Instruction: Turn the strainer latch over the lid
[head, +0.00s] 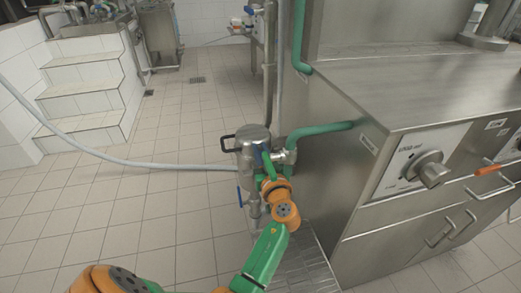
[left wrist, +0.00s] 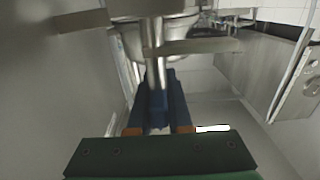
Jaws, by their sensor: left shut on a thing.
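In the left wrist view the blue fingers (left wrist: 158,100) are shut on an upright metal rod, the strainer latch (left wrist: 153,45). The round steel strainer body is above and behind the rod. The latch itself is hidden in the head view. My right gripper is not in view.
A large steel machine (head: 350,110) with a knob and drawer handles stands close on the right. A green pipe (head: 320,129) joins it near the strainer.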

